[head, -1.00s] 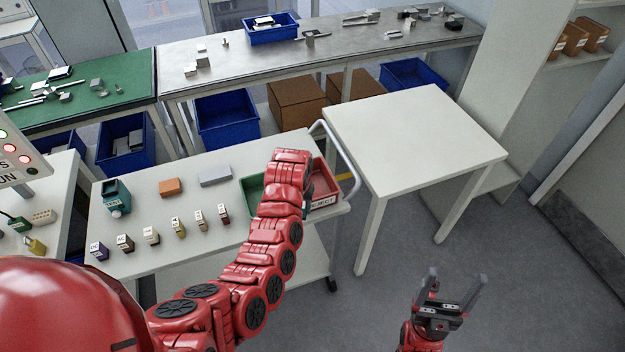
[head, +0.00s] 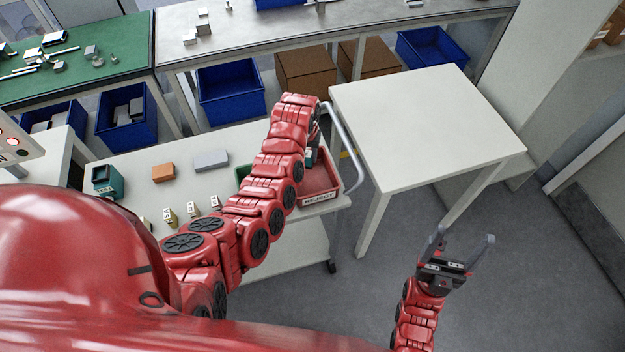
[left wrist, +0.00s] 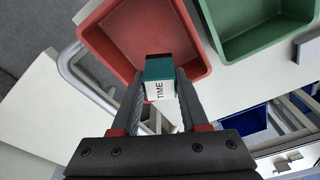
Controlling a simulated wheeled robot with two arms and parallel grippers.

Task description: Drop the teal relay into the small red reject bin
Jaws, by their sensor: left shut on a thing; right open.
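The teal relay (left wrist: 159,69), a small block with a white label reading TIME, is between the fingers of my left gripper (left wrist: 160,90). My left gripper is shut on it. In the left wrist view the relay overlaps the inside of the red reject bin (left wrist: 112,38); its exact height above the bin is unclear. In the head view the red bin (head: 320,182), labelled REJECT, is at the cart's right end, partly hidden by my left arm. A bit of the relay (head: 310,157) shows beside the arm. My right gripper (head: 462,247) is open and empty over the floor.
A green bin (left wrist: 255,25) stands directly beside the red one, mostly hidden by my arm in the head view. A teal device (head: 107,182), an orange block (head: 163,172) and a grey block (head: 210,159) stand on the cart. A bare white table (head: 425,130) stands right of the cart's handle (head: 348,150).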

